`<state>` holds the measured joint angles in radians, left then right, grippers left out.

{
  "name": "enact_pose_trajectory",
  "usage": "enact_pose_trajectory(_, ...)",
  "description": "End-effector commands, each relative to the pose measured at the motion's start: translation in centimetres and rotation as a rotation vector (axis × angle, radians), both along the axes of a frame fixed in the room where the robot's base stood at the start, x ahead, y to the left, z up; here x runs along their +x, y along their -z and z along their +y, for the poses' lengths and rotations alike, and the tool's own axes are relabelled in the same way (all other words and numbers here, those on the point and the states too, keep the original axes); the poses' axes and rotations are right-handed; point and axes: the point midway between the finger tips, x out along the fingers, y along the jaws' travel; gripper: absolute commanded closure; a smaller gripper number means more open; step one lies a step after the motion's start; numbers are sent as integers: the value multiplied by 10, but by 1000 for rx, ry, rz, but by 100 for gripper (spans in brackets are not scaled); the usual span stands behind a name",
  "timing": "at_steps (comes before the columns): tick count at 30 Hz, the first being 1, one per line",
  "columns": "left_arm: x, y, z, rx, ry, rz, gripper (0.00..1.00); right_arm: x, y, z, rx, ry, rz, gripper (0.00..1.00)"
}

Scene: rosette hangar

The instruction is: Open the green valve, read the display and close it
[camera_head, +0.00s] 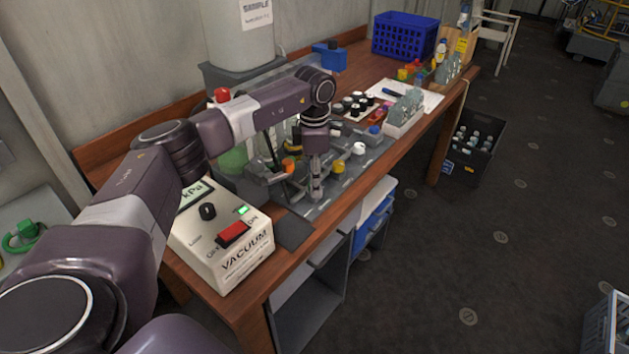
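The vacuum box (245,262) is a cream unit at the near left of the bench. Its display (194,194) faces up and shows "kPa"; no number is readable. Beside it, small coloured knobs sit on a grey plate: an orange knob (289,165), a yellow knob (340,166) and a white knob (359,148). No green knob shows clearly among them; my arm and gripper cover part of this area. My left gripper (316,192) points straight down over the plate, right of the orange knob. Its fingers look close together, but their opening is unclear. My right gripper is out of view.
A red switch (233,233) is on the vacuum box. A green ring-like part (20,237) is at the far left. Dark-capped vials (356,104), a bottle rack (404,117) and a blue crate (404,36) stand farther along the bench.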

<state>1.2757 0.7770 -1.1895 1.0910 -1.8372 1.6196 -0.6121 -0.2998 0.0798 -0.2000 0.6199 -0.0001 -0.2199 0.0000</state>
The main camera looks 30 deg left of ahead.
Motion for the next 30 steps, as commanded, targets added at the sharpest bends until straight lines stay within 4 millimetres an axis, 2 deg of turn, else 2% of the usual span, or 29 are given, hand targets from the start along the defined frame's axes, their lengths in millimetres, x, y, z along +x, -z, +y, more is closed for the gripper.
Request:
enact_pose_trajectory(9, -1, 1, -1, -1, 0, 3, 58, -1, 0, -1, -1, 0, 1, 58)
enact_pose_trajectory(13, 0, -8, -1, -1, 0, 0, 58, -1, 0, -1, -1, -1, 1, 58)
enact_pose_trajectory(17, 0, -31, 0, -1, -1, -2, 58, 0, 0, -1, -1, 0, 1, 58)
enact_pose_trajectory(24, 0, -82, 0, -2, -1, -1, 58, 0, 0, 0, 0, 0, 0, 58)
enact_pose_trajectory(30, 0, -111, 0, -1, 0, 0, 58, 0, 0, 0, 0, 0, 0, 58)
